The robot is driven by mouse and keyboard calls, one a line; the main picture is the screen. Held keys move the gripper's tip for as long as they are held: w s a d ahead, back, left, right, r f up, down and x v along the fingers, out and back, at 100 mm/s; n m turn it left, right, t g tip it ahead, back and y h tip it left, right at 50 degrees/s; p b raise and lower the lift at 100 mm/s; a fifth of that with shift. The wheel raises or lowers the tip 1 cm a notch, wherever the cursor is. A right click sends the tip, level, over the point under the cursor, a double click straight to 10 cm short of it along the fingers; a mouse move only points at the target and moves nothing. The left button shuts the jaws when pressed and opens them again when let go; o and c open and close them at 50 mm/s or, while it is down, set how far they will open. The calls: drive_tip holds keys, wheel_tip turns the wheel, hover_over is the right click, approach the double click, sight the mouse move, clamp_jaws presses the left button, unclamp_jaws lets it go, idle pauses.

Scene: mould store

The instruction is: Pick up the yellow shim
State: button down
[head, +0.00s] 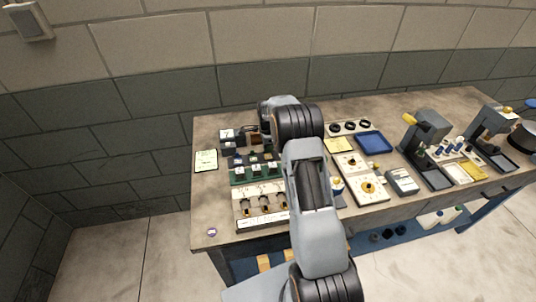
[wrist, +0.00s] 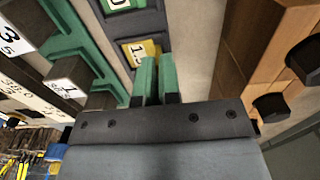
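The yellow shim (wrist: 152,48) shows in the wrist view, next to a white label ending in 5, at the end of a dark grey rack (wrist: 155,24). My gripper (wrist: 158,58) has two green fingers close together with a narrow gap between them. Their tips are right at the shim and cover part of it. I cannot tell whether they touch or grip it. In the head view my arm reaches over the bench, and my gripper and the shim cannot be made out clearly there.
A green rack (wrist: 93,50) with numbered dark blocks lies left of the fingers. A wooden block (wrist: 258,50) with dark knobs stands close on the right. The bench (head: 208,190) also carries a blue tray (head: 375,142) and presses (head: 428,135); its front left corner is mostly bare.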

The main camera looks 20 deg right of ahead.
drive_tip(key=shift+r, duration=0.6)
drive_tip(key=s+a+r+b, duration=0.3)
drive_tip(key=s+r+b, duration=0.1)
drive_tip(key=s+r, duration=0.7)
drive_tip(key=s, duration=0.2)
drive_tip(key=shift+s+a+r+b, duration=0.2)
drive_tip(key=shift+s+r+b, duration=0.1)
drive_tip(key=shift+r+b, duration=0.1)
